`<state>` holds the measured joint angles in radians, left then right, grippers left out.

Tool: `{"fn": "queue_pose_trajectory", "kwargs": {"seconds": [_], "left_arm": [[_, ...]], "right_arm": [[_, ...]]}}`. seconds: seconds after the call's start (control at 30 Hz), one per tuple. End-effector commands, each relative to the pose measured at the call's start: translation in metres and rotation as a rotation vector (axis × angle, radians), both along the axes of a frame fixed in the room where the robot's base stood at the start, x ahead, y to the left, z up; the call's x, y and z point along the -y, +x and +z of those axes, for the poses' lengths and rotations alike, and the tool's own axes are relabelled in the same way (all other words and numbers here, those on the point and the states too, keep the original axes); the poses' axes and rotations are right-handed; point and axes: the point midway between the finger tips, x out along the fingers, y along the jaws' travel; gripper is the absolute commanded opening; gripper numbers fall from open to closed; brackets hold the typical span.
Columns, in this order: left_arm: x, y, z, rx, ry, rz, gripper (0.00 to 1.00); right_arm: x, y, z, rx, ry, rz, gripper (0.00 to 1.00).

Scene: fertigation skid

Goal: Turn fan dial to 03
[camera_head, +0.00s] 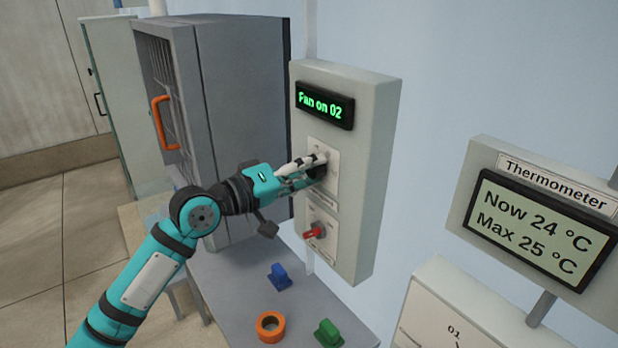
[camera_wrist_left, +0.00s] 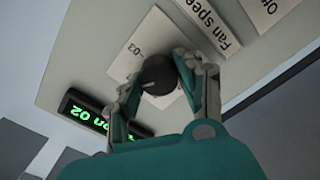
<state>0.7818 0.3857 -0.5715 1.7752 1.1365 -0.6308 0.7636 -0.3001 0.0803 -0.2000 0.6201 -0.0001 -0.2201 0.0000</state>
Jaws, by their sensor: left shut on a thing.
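The fan dial (camera_wrist_left: 158,75) is a round black knob with a light pointer line, on a white plate on the grey control box (camera_head: 375,125). In the head view the dial (camera_head: 317,171) is mostly hidden behind my fingers. My left gripper (camera_head: 314,168) is shut on it; in the wrist view the fingers (camera_wrist_left: 160,82) sit on both sides of the knob. A "03" mark (camera_wrist_left: 135,49) shows on the plate beside the dial. The green display (camera_head: 325,105) reads "Fan on 02". My right gripper is not in view.
Below the dial is a red switch (camera_head: 315,231). A blue piece (camera_head: 279,277), an orange ring (camera_head: 270,326) and a green piece (camera_head: 328,333) lie on the grey table (camera_head: 225,285). A grey cabinet (camera_head: 235,90) stands left; a thermometer panel (camera_head: 540,220) is at right.

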Motion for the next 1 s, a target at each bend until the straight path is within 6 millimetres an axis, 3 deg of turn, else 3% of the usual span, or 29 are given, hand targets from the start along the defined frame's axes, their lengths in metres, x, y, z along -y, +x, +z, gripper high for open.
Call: {"fn": "queue_pose_trajectory", "kwargs": {"seconds": [0.5,1.0], "left_arm": [[0.001,-0.001,-0.004,0.394,0.291,-0.002,0.05],[0.001,-0.001,-0.003,0.716,0.528,-0.003,0.05]], "right_arm": [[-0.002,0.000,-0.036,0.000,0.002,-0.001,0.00],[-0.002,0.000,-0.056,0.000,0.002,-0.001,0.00]]}}
